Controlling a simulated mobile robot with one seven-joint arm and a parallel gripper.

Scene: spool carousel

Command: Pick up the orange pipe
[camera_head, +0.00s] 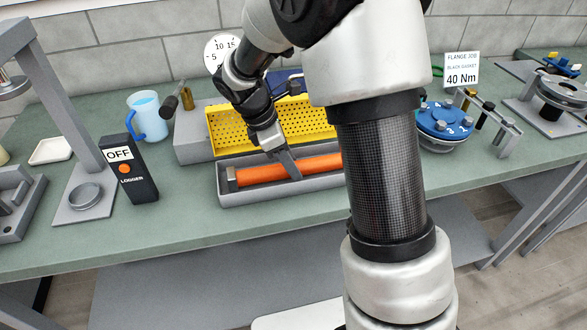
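The orange pipe (260,173) lies lengthwise in a grey open tray (270,196) on the green bench. Its left end is by a grey end piece, and its right end is hidden behind my arm. My gripper (290,166) points down at the middle of the pipe, with a grey finger reaching its upper surface. I cannot tell whether the fingers are closed around the pipe, as the far side is hidden.
A yellow perforated tray (233,130) stands right behind the grey tray. A black logger (135,182) reading OFF and a blue jug (148,116) stand left. A blue flange (440,121) stands right. The bench's front strip is clear.

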